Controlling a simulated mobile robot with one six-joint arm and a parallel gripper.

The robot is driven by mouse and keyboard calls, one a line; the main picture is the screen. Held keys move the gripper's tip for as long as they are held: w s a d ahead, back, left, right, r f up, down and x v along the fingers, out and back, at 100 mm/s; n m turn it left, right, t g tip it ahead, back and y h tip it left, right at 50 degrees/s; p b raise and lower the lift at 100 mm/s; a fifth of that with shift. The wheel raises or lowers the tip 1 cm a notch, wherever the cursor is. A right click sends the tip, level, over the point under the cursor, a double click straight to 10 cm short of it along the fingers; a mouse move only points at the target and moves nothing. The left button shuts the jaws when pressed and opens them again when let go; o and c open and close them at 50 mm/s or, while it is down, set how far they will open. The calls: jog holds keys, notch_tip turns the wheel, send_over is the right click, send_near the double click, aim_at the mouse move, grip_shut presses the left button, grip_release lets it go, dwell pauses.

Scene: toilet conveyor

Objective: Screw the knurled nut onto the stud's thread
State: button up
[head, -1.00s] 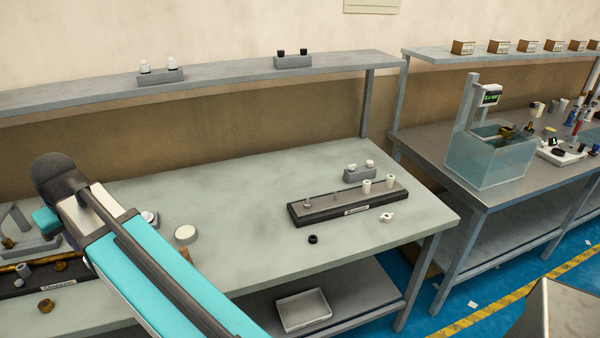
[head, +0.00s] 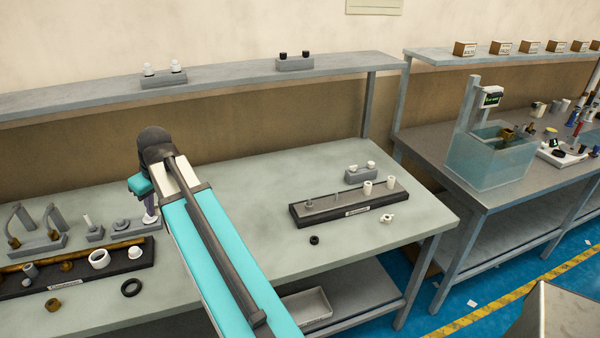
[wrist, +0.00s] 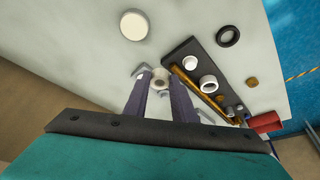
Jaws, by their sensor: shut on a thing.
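My gripper (wrist: 159,82) points down, its two purple fingers closed around a pale round piece with a central hole (wrist: 159,78), which appears to be the knurled nut. Its knurling is too small to see. Grey corners, perhaps of a block, show on both sides of the fingertips. In the head view my gripper (head: 150,208) is low over the left part of the table, with a whitish part (head: 149,220) at its tips. The stud under the nut is hidden, and I cannot tell whether the threads are engaged.
Left of my gripper are a grey block with a thin upright pin (head: 95,235) and a dark board (head: 140,245) with a brass rod and white rings. A black ring (head: 131,287) lies in front. Another dark board (head: 378,208) stands right.

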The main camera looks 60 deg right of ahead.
jog(key=s+d+p, duration=0.1)
jog(key=s+d, duration=0.8)
jog(key=d, duration=0.4)
jog(key=s+d+f+p, duration=0.1)
jog(key=s+d+p, duration=0.1)
jog(key=s+d, duration=0.7)
jog(key=s+d+p, duration=0.2)
jog(key=s+d, duration=0.8)
jog(key=d, duration=0.7)
jog(key=shift+d+f+n, duration=0.15)
jog(key=shift+f+n, duration=0.2)
jog(key=shift+n, duration=0.05)
jog(key=shift+s+f, duration=0.1)
jog(key=shift+s, duration=0.05)
jog(key=shift+f, duration=0.1)
jog(key=shift+f+b, duration=1.45)
jog(key=shift+f, duration=1.25)
jog(key=shift+f+b, duration=1.05)
jog(key=shift+f, duration=0.5)
jog(key=o, duration=1.1)
